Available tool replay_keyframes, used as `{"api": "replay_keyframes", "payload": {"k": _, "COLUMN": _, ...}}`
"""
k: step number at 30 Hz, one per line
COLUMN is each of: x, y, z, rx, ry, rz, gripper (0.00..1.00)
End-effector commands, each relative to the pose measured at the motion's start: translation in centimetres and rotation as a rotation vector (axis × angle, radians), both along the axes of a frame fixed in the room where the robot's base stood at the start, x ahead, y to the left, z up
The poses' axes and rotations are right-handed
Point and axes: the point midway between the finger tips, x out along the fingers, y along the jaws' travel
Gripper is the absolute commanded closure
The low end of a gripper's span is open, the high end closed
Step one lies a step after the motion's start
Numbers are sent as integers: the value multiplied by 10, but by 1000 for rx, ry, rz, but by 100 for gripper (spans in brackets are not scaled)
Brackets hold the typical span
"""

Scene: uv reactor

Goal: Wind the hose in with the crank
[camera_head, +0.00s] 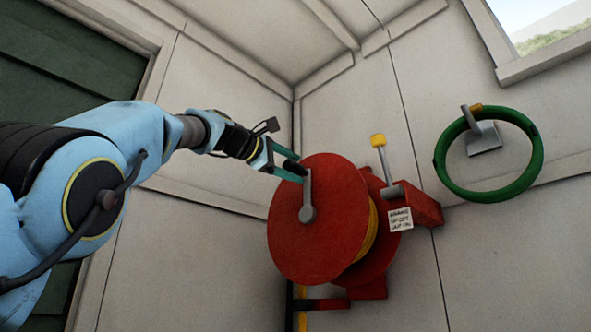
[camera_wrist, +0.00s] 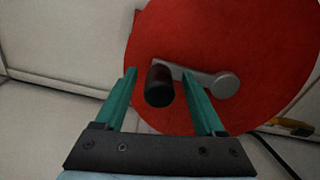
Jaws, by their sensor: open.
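The red hose reel (camera_head: 325,245) is on the wall, with yellow hose (camera_head: 368,232) wound behind its front disc. A grey crank arm (camera_head: 308,200) runs up from the reel's hub and ends in a dark handle (camera_head: 294,168). In the wrist view the handle (camera_wrist: 159,84) points toward the camera, and the crank arm (camera_wrist: 205,80) runs right to the hub. My gripper (camera_head: 285,161) is at the handle, coming from the left. Its green fingers (camera_wrist: 165,90) are open, one on each side of the handle, with visible gaps in the wrist view.
Right of the reel is a lever with a yellow knob (camera_head: 378,141) and a small printed label (camera_head: 400,219). A green hose coil (camera_head: 441,163) hangs on a wall bracket farther right. A dark red pipe (camera_head: 325,304) is below the reel. A window is at upper right.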

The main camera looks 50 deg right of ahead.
Motion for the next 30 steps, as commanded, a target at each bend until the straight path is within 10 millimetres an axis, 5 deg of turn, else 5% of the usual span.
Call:
{"api": "replay_keyframes", "payload": {"k": 15, "x": 5, "y": 89, "z": -2, "rx": -2, "ry": 0, "rz": 0, "gripper": 28}}
{"api": "replay_keyframes", "payload": {"k": 30, "x": 5, "y": 98, "z": 0, "rx": -1, "ry": 0, "rz": -1, "gripper": 28}}
